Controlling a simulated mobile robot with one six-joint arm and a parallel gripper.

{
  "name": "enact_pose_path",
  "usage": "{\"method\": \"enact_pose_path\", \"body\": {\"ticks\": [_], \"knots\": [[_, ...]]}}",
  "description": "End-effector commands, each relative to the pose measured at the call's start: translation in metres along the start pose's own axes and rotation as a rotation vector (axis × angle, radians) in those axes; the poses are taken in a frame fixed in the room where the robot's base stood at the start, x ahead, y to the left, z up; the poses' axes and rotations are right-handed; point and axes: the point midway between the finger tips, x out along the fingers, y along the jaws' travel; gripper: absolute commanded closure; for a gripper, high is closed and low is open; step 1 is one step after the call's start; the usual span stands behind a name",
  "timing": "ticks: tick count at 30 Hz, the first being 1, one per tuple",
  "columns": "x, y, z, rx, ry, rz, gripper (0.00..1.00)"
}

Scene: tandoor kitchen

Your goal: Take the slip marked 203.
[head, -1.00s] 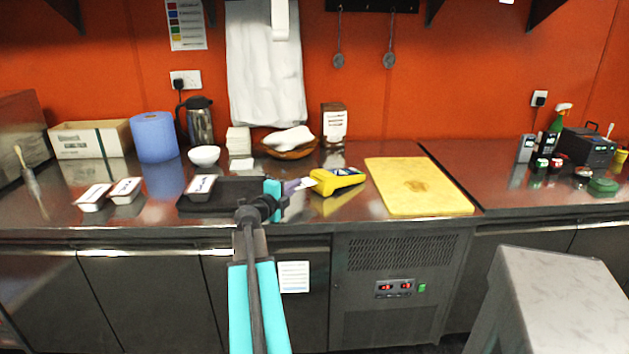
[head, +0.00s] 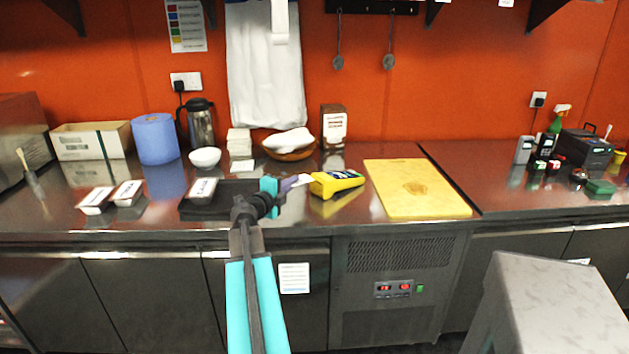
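The cyan end of my arm is over the front of the counter, with a purple-grey finger part of my gripper (head: 289,183) pointing right. A small white slip (head: 303,180) is at its tip, next to the left end of a yellow card terminal (head: 338,183). Any number on the slip is too small to read. I cannot tell whether the fingers are closed on the slip or only beside it, nor whether it touches the terminal.
A black tray (head: 228,187) with a white-lidded box (head: 203,188) lies left of my gripper. Two more such boxes (head: 95,198) stand further left. A yellow board (head: 415,187) lies to the right. A bowl (head: 205,157) and brown basket (head: 289,155) stand behind. A grey stool (head: 555,300) is front right.

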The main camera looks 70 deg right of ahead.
Motion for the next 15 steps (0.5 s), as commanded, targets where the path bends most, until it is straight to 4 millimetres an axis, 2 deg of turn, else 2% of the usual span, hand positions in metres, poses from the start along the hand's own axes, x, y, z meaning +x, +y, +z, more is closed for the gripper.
{"method": "enact_pose_path", "body": {"ticks": [9, 15], "knots": [[-0.007, -0.018, 0.003, 0.000, 0.000, 0.000, 1.00], [-0.009, -0.022, 0.004, 0.000, 0.001, 0.000, 1.00]]}}
